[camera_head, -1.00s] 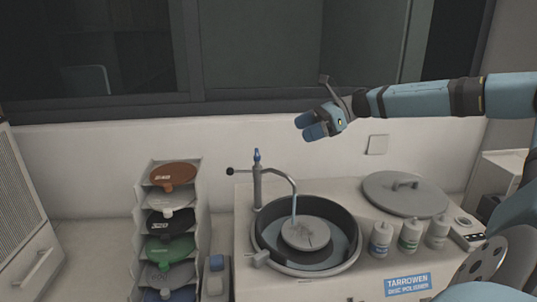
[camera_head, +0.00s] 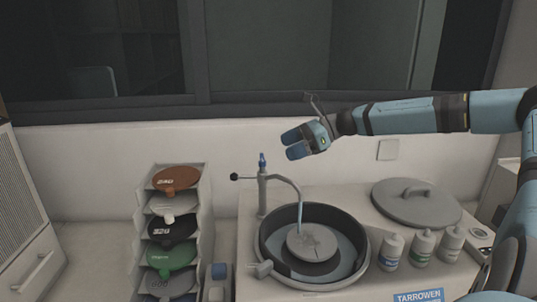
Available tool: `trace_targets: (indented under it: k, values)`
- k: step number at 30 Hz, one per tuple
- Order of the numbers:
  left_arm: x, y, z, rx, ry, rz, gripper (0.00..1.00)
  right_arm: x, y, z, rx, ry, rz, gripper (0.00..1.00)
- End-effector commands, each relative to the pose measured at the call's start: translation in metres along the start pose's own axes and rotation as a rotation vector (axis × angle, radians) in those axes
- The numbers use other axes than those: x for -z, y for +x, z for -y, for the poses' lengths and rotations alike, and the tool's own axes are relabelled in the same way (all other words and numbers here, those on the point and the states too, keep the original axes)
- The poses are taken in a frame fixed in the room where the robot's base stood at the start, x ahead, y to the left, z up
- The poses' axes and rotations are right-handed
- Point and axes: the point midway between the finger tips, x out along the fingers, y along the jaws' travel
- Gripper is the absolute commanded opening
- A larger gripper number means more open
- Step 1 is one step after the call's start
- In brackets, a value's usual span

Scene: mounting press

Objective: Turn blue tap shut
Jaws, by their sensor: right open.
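The blue tap (camera_head: 262,160) is a small blue piece on top of the grey upright pipe (camera_head: 262,195) at the back left of the polisher. A curved spout runs from the pipe over the bowl, and a pale blue stream of water (camera_head: 300,215) shows at its end. My right gripper (camera_head: 290,144), with blue fingertips, is open and empty. It appears above and to the right of the tap in the picture, apart from it, with its fingers pointing left. My left gripper is not in view.
The polisher bowl (camera_head: 264,245) holds a grey disc (camera_head: 312,243). A round lid (camera_head: 415,203) and several bottles (camera_head: 391,250) stand to its right. A rack (camera_head: 205,210) of coloured discs stands left. A black-knobbed lever (camera_head: 235,177) sticks out left of the pipe.

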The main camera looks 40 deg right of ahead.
Motion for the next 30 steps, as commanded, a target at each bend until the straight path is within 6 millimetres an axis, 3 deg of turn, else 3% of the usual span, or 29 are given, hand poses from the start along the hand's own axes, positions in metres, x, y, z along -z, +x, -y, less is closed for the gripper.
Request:
trace_targets:
  k: [21, 30]
  values:
    - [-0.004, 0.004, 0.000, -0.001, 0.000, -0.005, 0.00, 0.001, 0.057, 0.000, 0.000, 0.001, -0.002, 0.89]
    - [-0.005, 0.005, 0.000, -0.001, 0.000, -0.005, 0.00, 0.001, 0.066, 0.000, 0.001, 0.001, 0.001, 0.89]
